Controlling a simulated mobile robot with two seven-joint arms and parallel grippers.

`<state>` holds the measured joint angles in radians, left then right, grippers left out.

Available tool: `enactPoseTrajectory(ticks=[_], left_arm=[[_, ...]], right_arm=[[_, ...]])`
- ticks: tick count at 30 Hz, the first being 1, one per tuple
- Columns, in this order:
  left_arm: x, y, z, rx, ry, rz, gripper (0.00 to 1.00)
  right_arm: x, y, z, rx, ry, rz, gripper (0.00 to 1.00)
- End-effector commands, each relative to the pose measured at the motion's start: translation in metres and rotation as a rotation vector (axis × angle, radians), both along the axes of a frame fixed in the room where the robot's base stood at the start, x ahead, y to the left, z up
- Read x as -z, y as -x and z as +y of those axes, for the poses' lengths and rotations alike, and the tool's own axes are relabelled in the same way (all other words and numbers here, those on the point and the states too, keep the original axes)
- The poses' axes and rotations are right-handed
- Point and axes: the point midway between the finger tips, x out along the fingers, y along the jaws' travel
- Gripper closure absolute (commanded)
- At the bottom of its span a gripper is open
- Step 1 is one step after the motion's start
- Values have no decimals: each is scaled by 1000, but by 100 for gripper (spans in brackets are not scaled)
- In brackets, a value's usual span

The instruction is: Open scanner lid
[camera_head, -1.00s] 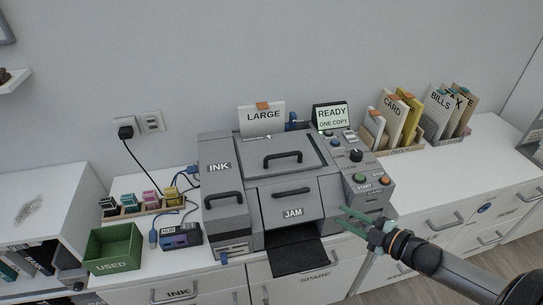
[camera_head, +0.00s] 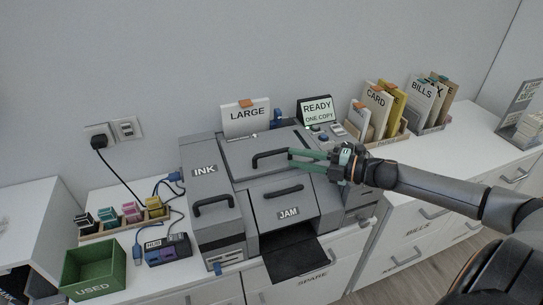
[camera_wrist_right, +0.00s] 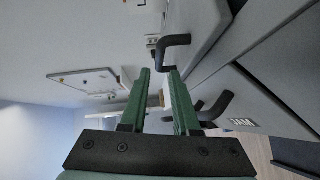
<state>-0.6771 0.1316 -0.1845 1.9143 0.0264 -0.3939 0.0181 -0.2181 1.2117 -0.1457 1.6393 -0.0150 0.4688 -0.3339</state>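The grey scanner lid (camera_head: 238,151) lies closed on top of the machine (camera_head: 208,243). Its black bar handle (camera_head: 269,155) is near the middle of the lid and also shows in the right wrist view (camera_wrist_right: 176,40). My right gripper (camera_head: 290,157) reaches in from the right, with its green fingertips at the right end of this handle. In the right wrist view the fingers (camera_wrist_right: 159,72) stand apart with nothing held between them. The handle is just beyond the fingertips there; I cannot tell whether they touch it. My left gripper is not in view.
The JAM cover's handle (camera_head: 284,191) is just below, and the INK cover's handle (camera_head: 213,202) is at left. A LARGE card (camera_head: 246,118) and READY display (camera_head: 317,111) stand behind. A green USED bin (camera_head: 92,268) stands left; paper folders (camera_head: 378,103) stand right.

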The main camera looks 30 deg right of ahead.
Motion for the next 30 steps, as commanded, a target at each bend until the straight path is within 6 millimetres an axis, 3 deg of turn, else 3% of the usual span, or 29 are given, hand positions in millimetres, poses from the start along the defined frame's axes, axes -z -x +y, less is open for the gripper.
enactPoseTrajectory(ticks=[21, 30], left_arm=[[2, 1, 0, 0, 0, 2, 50], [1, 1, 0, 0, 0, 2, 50]], right_arm=[[8, -56, 35, 2, -3, -1, 70], [10, -66, 41, 1, 1, 1, 70]])
